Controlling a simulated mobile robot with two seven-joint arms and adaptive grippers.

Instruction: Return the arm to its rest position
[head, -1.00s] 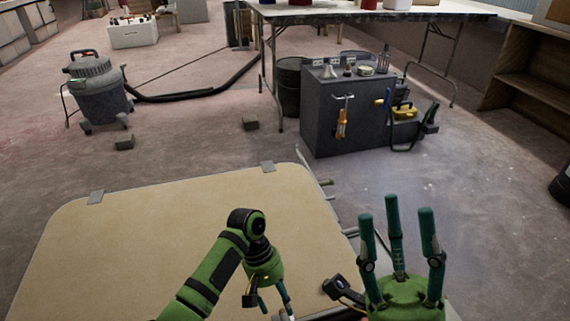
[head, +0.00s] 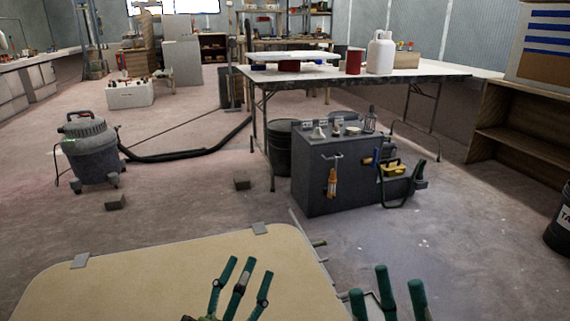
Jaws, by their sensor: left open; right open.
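My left gripper (head: 241,286) is at the bottom middle of the head view. Its green fingers point up and are spread open and empty, in front of the tan panel (head: 140,280). My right gripper (head: 387,296) is at the bottom edge, right of the panel. Its fingers also point up, apart and empty, and its palm is cut off by the frame edge. Neither gripper appears to hold anything. Most of both arms is out of view.
A dark cabinet (head: 335,180) with hanging tools stands beyond the panel. Behind it is a folding table (head: 450,73) with a white jug (head: 380,52). A shop vacuum (head: 90,150) stands at left, a wooden shelf (head: 515,122) at right. Open floor lies between.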

